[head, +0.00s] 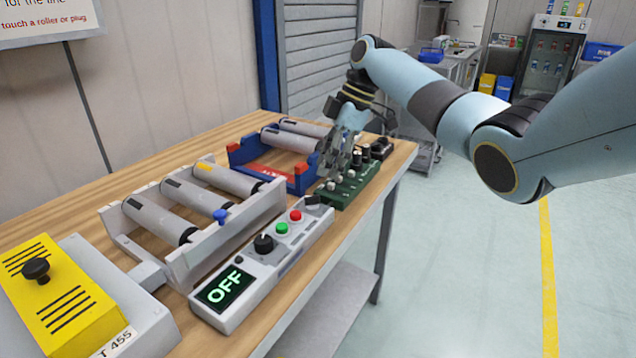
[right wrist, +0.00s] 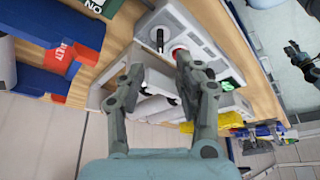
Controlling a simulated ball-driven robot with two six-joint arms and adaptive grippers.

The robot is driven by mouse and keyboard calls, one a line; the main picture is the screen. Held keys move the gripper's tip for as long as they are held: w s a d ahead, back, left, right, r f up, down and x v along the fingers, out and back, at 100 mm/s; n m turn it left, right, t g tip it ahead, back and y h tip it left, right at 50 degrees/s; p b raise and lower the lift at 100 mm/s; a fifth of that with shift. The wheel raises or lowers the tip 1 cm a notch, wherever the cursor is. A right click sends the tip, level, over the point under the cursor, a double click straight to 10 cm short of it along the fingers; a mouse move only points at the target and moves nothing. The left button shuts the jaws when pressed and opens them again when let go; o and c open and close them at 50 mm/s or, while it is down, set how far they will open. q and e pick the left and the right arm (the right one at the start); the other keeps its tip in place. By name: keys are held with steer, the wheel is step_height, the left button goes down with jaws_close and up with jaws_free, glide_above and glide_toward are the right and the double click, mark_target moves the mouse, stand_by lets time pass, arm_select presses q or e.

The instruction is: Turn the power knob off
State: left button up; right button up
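A grey control box (head: 275,262) stands along the table's front edge. It carries an OFF display (head: 225,288), a black knob (head: 263,243), a green button (head: 281,229), a red button (head: 295,216) and a dark control (head: 312,201) at its far end. In the right wrist view a round pale dial with a dark pointer (right wrist: 160,37) sits beside the red button (right wrist: 180,52). Which control is the power knob is not labelled legibly. My right gripper (head: 340,158) is open and empty above the far end, past the box (right wrist: 160,78). A dark shape at the right wrist view's edge looks like my left gripper (right wrist: 297,57).
A roller stand (head: 190,258) runs behind the box. A blue and red roller cradle (head: 299,183) and a green block with pegs (head: 348,186) are close to my right gripper. A yellow-topped unit (head: 58,290) stands at the near left. Open floor lies right of the table.

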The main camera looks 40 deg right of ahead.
steer(key=v, duration=0.4)
steer(key=shift+r, duration=0.15)
